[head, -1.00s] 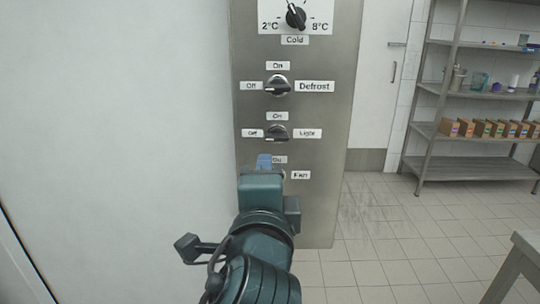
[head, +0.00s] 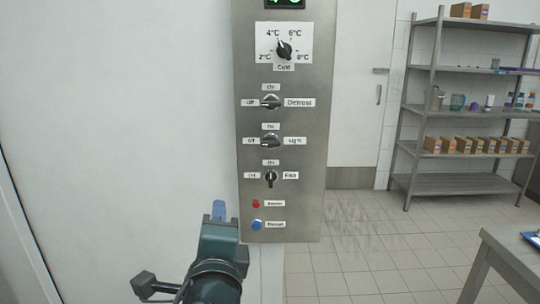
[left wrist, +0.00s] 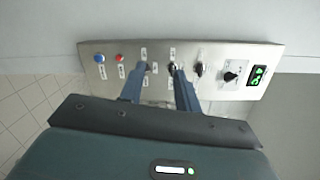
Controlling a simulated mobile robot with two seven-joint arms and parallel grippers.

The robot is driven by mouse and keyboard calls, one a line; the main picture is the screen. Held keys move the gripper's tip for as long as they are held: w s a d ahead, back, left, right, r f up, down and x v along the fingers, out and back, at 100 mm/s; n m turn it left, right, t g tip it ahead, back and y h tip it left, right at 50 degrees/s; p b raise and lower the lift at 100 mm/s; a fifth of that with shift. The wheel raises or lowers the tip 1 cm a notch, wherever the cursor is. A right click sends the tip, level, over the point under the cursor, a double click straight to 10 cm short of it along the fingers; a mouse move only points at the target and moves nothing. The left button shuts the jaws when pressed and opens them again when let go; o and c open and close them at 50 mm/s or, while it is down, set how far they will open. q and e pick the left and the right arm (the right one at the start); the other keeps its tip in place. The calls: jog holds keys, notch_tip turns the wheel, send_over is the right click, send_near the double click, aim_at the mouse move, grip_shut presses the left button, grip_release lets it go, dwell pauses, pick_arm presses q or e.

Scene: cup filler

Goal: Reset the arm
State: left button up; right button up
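My left gripper (head: 219,211) is at the lower left of the control panel (head: 283,215) in the head view, apart from the knobs. In the left wrist view its two blue fingers (left wrist: 160,88) stand apart with nothing between them, in front of the panel (left wrist: 215,50). The panel has a temperature dial (head: 284,50), a Defrost knob (head: 270,102), a Light knob (head: 270,141) and a Fan knob (head: 271,178). The Fan knob points upright toward On; the Defrost and Light knobs lie about level. My right gripper is in neither view.
A red button (head: 256,203) and a blue button (head: 256,225) sit low on the panel. A metal shelf (head: 455,184) with boxes and jars stands at the back right. A metal table (head: 503,262) is at the lower right. The tiled floor between is clear.

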pick_arm(q)
jog(key=w+a+f+m+y, duration=0.1)
jog(key=a+f+m+y, duration=0.2)
jog(key=a, duration=0.8)
notch_tip(320, 180, down, 16)
jog(key=s+r+n+g+h, duration=0.1)
jog(key=s+n+g+h, duration=0.1)
jog(key=n+g+h, duration=0.15)
jog(key=s+a+f+n+g+h, duration=0.1)
jog(key=s+f+n+g+h, duration=0.7)
jog(key=s+f, duration=1.1)
jog(key=w+d+r+n+t+y+p, duration=0.2)
jog(key=d+n+t+p, duration=0.1)
jog(key=d+n, duration=0.3)
jog(key=shift+w+d+n+t, duration=0.15)
jog(key=shift+n+t, duration=0.4)
jog(key=shift+n, duration=0.2)
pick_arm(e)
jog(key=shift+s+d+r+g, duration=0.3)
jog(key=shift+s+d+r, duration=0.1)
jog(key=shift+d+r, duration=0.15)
pick_arm(q)
jog(key=shift+r+y, duration=0.1)
jog(key=shift+y, duration=0.15)
